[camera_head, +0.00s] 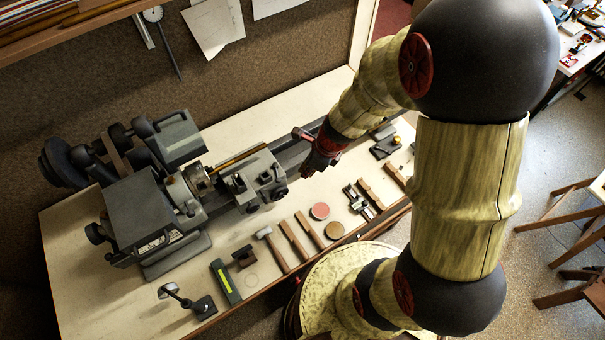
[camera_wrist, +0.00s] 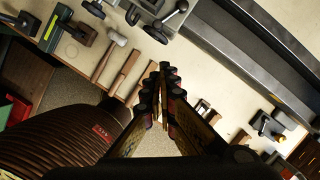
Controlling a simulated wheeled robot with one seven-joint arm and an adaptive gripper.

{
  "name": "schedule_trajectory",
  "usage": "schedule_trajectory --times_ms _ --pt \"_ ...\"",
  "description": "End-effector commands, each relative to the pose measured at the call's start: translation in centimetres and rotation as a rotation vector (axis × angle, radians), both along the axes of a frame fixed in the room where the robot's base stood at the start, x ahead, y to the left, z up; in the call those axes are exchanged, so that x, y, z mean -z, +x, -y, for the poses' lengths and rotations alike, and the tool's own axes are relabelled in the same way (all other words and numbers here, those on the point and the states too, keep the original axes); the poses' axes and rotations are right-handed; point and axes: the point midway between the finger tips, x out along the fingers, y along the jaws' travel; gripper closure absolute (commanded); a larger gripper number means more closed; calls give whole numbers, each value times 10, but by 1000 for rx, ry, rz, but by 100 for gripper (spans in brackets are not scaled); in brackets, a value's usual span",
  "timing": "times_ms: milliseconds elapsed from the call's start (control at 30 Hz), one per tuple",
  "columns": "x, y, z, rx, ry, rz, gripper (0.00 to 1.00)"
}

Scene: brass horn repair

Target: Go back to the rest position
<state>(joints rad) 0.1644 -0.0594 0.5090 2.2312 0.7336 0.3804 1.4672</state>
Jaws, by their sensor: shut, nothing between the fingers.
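My gripper (camera_head: 309,163) hangs at the end of my arm above the bench, beside the right part of the lathe bed. In the wrist view my gripper (camera_wrist: 164,98) points at the bench with its fingers together and nothing between them. The bench top (camera_head: 80,270) lies below it. How high the fingertips are above the bench cannot be told exactly, but they look clear of the tools.
A grey lathe (camera_head: 150,215) fills the left and back of the bench. A stool (camera_head: 570,200) stands at right.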

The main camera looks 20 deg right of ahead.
Motion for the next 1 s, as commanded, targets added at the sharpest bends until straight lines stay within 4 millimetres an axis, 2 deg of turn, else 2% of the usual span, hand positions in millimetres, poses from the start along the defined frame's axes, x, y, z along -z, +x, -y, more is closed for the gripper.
schedule_trajectory --times_ms 167,767,867,1000 --pt "-8 -2 2 1 0 -2 100" --pt "-8 -2 2 -9 -2 1 100" --pt "-8 -4 0 -77 -11 11 100" --pt "-6 -23 -8 -357 -28 17 100"
